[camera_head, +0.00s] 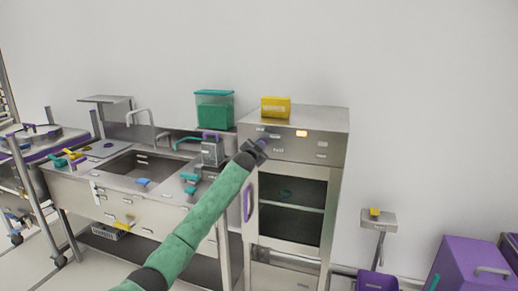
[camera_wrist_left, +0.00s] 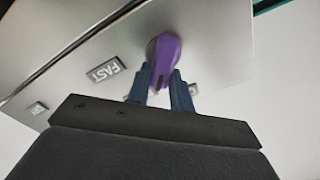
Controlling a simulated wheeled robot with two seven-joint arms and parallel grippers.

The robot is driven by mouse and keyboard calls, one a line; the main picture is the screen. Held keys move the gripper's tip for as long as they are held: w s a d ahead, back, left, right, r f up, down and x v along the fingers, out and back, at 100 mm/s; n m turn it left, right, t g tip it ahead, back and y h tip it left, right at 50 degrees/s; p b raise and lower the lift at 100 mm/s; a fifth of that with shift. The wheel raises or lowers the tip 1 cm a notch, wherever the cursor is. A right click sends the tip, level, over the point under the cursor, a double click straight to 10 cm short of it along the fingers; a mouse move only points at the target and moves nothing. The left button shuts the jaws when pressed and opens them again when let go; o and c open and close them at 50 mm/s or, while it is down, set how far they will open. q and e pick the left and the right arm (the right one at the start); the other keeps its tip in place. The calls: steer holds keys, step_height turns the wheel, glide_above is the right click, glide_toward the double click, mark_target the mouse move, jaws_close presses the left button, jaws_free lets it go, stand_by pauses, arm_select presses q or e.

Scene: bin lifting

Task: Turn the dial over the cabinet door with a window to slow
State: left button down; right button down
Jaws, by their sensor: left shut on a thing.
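The cabinet (camera_head: 338,135) stands against the wall, with a windowed door (camera_head: 250,235) below a steel control panel (camera_head: 305,147). The purple dial (camera_wrist_left: 166,50) is on this panel. In the left wrist view its pointed lever sits between the dark blue fingers of my left gripper (camera_wrist_left: 162,88), which is shut on it. In the head view my left gripper (camera_head: 262,146) reaches the panel's left part and covers most of the dial. A FAST label (camera_wrist_left: 105,70) is left of the dial in the wrist view. Other labels are too oblique or hidden to read. My right gripper is not in view.
A yellow box (camera_head: 276,108) stands on the cabinet top. A purple handle (camera_head: 248,202) is on the door's left side. A sink counter (camera_head: 85,172) stands to the left, and purple bins (camera_head: 470,265) to the right.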

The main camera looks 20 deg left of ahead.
arm_select(q)
steer(key=shift+d+f+m, duration=0.1)
steer(key=shift+f+m, duration=0.1)
steer(key=shift+m, duration=0.6)
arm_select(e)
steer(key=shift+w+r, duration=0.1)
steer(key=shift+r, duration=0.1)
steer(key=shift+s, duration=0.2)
arm_select(q)
steer(key=c, duration=1.3)
jaws_free()
steer(key=shift+o, duration=0.3)
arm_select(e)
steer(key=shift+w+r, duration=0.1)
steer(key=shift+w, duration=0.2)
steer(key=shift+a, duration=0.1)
arm_select(q)
steer(key=shift+s, duration=0.1)
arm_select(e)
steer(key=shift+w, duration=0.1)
